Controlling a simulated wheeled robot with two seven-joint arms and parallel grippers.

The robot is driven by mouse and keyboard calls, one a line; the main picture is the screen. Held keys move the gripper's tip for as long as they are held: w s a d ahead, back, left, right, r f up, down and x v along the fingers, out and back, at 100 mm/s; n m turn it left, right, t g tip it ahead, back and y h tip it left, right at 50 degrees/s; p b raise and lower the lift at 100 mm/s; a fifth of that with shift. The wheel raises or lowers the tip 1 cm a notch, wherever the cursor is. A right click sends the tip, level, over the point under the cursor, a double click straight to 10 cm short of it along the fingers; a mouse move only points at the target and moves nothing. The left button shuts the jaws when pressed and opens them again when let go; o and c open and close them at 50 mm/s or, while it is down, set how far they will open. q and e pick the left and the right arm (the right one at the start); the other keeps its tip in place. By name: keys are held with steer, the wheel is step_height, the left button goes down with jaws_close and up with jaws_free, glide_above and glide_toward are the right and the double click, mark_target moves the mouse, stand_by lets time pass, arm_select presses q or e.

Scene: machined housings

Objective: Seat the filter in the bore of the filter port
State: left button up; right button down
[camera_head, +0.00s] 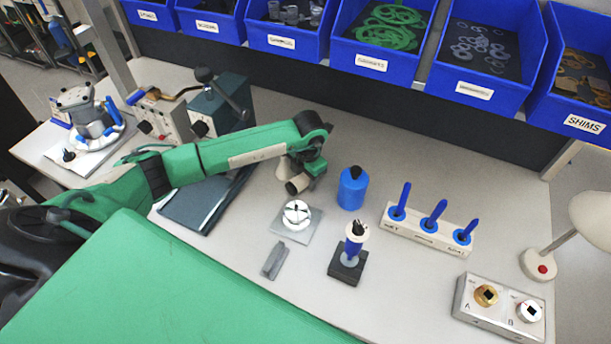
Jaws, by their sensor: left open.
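My left gripper (304,176) hangs at the end of the green arm over the middle of the bench, and it is open. A short tan cylinder with a dark end (297,185) shows right at the gripper; I cannot tell whether it is part of it. Just below in the picture, a round white piece with dark slots (297,213) sits on a square grey plate (291,231). To its right, a white-topped piece with a dark centre (357,230) stands upright on a blue stem and black block (347,266). I cannot tell surely which is filter or port. My right gripper is out of view.
A blue bottle (352,189) stands behind the black block. A white rack with several blue-handled tools (427,232) is to its right. A grey box (500,308) with gold and silver fittings lies front right, near a lamp (538,265). A grey bar (274,260) lies in front of the plate.

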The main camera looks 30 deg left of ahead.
arm_select(q)
steer(key=c, duration=0.8)
steer(key=shift+r, duration=0.1)
steer(key=shift+c, duration=0.3)
